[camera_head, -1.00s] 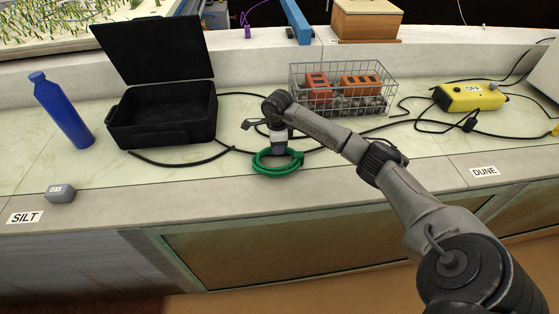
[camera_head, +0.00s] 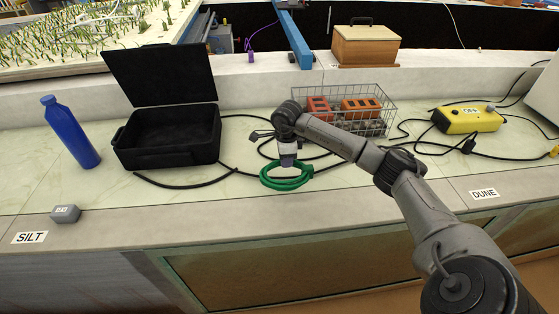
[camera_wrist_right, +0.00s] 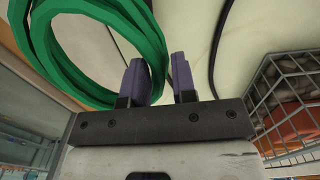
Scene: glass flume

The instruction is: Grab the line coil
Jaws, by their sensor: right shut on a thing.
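The line coil (camera_head: 286,181) is a green ring of several turns at the front of the pale counter, in the middle of the head view. It also shows large at the upper left of the wrist view (camera_wrist_right: 95,88). My right gripper (camera_head: 287,163) points down at the back edge of the coil. In the wrist view its two purple fingers (camera_wrist_right: 160,75) stand on either side of the coil's rim, shut on it. Whether the coil is clear of the counter I cannot tell. My left gripper is not in view.
A wire basket (camera_head: 384,106) with orange bricks stands behind and right of the coil. An open black case (camera_head: 168,145) and a blue bottle (camera_head: 71,132) are to the left. A yellow box (camera_head: 467,119) is at the right. Black cables lie across the counter behind the coil.

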